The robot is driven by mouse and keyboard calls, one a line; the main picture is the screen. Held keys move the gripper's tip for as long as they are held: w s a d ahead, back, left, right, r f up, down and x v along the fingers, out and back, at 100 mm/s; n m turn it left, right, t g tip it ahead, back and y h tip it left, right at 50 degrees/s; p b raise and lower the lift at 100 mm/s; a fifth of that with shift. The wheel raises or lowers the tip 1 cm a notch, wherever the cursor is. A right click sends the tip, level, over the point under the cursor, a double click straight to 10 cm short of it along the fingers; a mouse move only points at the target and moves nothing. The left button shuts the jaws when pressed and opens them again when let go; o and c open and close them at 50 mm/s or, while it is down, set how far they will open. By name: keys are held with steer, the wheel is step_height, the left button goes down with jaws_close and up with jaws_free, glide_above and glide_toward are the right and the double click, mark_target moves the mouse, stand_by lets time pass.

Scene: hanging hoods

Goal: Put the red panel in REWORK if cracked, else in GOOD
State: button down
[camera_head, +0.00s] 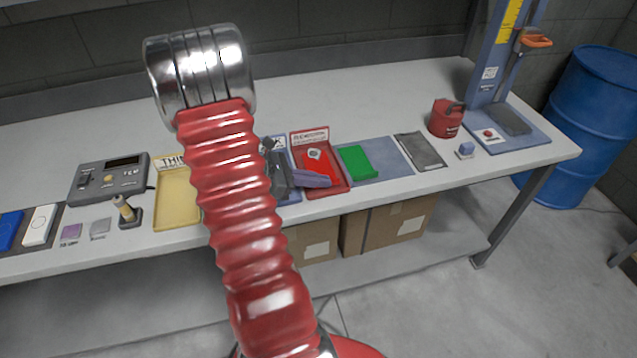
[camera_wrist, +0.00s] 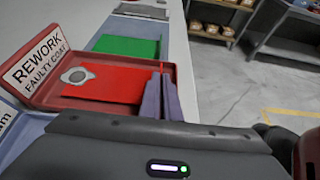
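The red panel (camera_wrist: 102,85), flat with a grey round fitting, lies in the red tray (camera_wrist: 44,99) labelled REWORK, FAULTY COAT. I cannot make out a crack at this size. The panel (camera_head: 321,166) and tray (camera_head: 338,188) also show in the head view. My gripper (camera_wrist: 161,78) has two purple-grey fingers close together at the panel's right end, over the tray. Whether they pinch the panel's edge is unclear. In the head view my gripper (camera_head: 328,181) reaches over the tray's near part. No label reading GOOD is legible.
A yellow tray (camera_head: 172,203) stands left of my arm; a blue tray (camera_head: 283,146) is mostly hidden behind it. A green panel (camera_head: 356,161) lies on a blue-grey mat (camera_head: 385,149) to the right. A red can (camera_head: 445,118) stands farther right. The table's back is clear.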

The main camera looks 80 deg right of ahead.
steer(key=shift+f, duration=0.3)
steer(key=c, duration=1.9)
jaws_free()
steer(key=v, duration=1.3)
steer(key=shift+w+a+r, duration=0.15)
steer(key=shift+w, duration=0.2)
